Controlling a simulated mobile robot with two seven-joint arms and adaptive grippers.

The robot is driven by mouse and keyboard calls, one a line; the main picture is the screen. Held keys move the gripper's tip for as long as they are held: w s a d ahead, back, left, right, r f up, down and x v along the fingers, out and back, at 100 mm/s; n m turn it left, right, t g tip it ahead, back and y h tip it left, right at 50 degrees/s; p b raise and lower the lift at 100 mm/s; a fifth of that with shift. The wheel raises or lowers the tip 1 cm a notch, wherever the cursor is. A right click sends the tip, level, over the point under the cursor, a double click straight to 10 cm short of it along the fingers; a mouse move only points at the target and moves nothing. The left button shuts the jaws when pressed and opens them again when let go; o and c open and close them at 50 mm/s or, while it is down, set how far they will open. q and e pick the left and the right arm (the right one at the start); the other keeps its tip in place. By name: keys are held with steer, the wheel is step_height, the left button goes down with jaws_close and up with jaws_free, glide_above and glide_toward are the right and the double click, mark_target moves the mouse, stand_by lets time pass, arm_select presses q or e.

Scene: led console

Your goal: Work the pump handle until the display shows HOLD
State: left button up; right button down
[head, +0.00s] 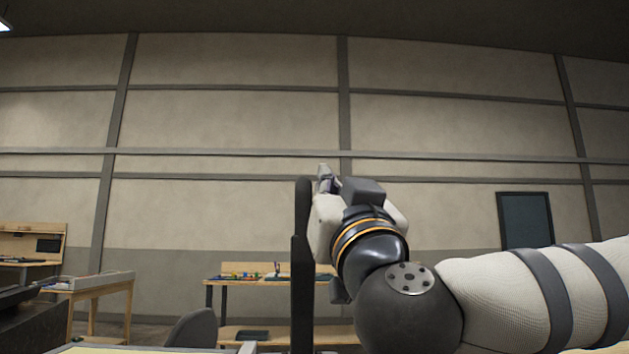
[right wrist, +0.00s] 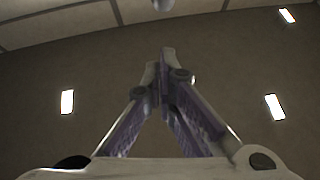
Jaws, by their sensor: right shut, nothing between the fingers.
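My right gripper (head: 325,180) is in the middle of the head view, pointing up and away at the end of my right arm. In the right wrist view its fingers meet at the tips (right wrist: 165,62), shut and empty. A tall dark upright bar (head: 302,265) stands just left of the gripper in the head view. I cannot tell whether it is the pump handle, or whether the gripper touches it. No display reading HOLD or anything else can be made out. My left gripper is not in view.
A workbench (head: 264,282) with small coloured items stands behind the bar. A wooden table with a tray (head: 100,281) is at left, near a chair back (head: 191,328). A dark blank panel (head: 525,220) is at the right wall.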

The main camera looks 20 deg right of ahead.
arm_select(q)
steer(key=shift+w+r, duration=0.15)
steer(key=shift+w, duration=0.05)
arm_select(e)
steer(key=w+r, duration=0.2)
steer(key=w, duration=0.6)
steer(key=shift+w+d, duration=0.2)
steer(key=shift+d, duration=0.2)
steer(key=shift+r, duration=0.1)
